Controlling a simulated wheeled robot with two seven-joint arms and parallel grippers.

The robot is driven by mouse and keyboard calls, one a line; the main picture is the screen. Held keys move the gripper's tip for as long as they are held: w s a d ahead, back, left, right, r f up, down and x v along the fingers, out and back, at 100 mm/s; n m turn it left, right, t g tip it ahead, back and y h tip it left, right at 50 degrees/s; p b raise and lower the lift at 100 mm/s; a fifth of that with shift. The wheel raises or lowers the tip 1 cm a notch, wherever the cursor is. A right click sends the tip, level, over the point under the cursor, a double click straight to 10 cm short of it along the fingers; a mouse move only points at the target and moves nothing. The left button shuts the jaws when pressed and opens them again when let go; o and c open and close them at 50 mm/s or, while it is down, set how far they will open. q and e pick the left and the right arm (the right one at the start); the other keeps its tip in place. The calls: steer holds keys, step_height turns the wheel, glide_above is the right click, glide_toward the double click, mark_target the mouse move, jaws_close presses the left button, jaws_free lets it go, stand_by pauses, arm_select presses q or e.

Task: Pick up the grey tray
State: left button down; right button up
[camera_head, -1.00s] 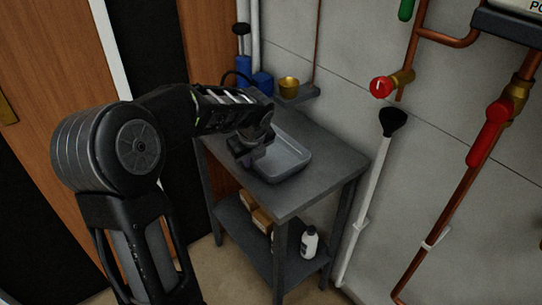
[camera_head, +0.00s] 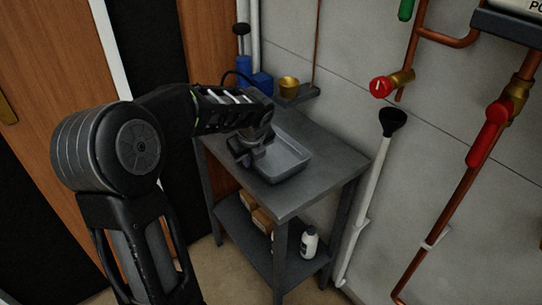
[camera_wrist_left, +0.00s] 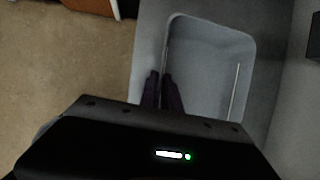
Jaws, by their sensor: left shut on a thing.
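The grey tray (camera_head: 286,158) is a shallow rectangular pan on the top of the grey metal table (camera_head: 293,200). My left gripper (camera_head: 246,158) is at the tray's left side in the head view. In the left wrist view, the gripper's dark fingers (camera_wrist_left: 163,92) are close together with the tray's near-left wall between them, and the tray (camera_wrist_left: 210,62) extends to their right. The gripper is shut on the tray's rim. The tray looks level; I cannot tell whether it is clear of the table. My right gripper is not in view.
A brass cup (camera_head: 289,85) sits on a small wall shelf behind the table. The lower shelf holds a white bottle (camera_head: 309,242) and cardboard boxes (camera_head: 262,219). A white pipe with a black funnel (camera_head: 392,121) and copper pipes with red valves (camera_head: 381,87) run along the right wall.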

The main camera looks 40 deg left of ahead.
arm_select(q)
steer(key=shift+s, duration=0.1)
step_height(320, 180, up, 10)
steer(key=shift+p, duration=0.45)
stand_by(0.8)
